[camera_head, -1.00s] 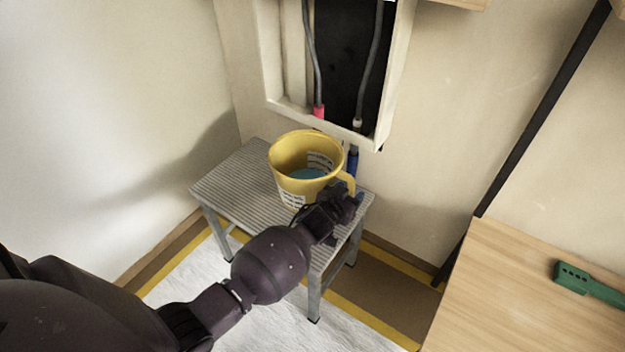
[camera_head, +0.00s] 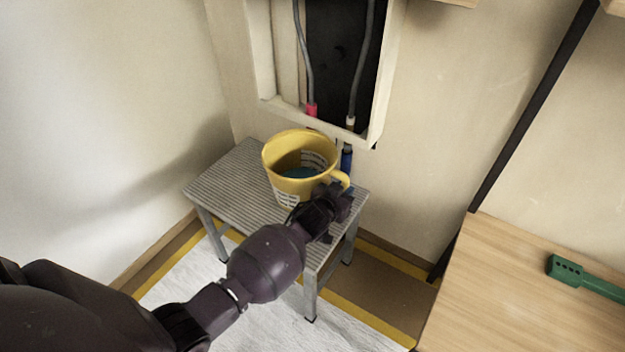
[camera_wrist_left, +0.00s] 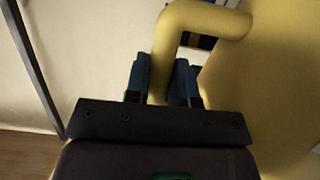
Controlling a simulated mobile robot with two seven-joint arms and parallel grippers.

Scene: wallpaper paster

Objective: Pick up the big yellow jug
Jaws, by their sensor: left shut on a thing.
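The big yellow jug (camera_head: 292,147) is over the grey ribbed stool and holds something blue inside. Its wall fills the right side of the left wrist view (camera_wrist_left: 270,85), and its handle (camera_wrist_left: 176,42) shows there at the top middle. My left gripper (camera_head: 343,190) is at the jug's handle, on the jug's right side. In the left wrist view, the two blue fingers of the left gripper (camera_wrist_left: 163,85) are shut on the handle, one on each side. I cannot tell whether the jug's base touches the stool. My right gripper is not in view.
The grey stool (camera_head: 222,187) stands in the corner on a white sheet (camera_head: 190,300). Above it is a wall opening with a pale frame (camera_head: 330,125) and two hanging hoses. A blue-ended item (camera_head: 347,158) is behind the jug. A wooden table (camera_head: 510,300) with a green tool (camera_head: 566,270) is at right.

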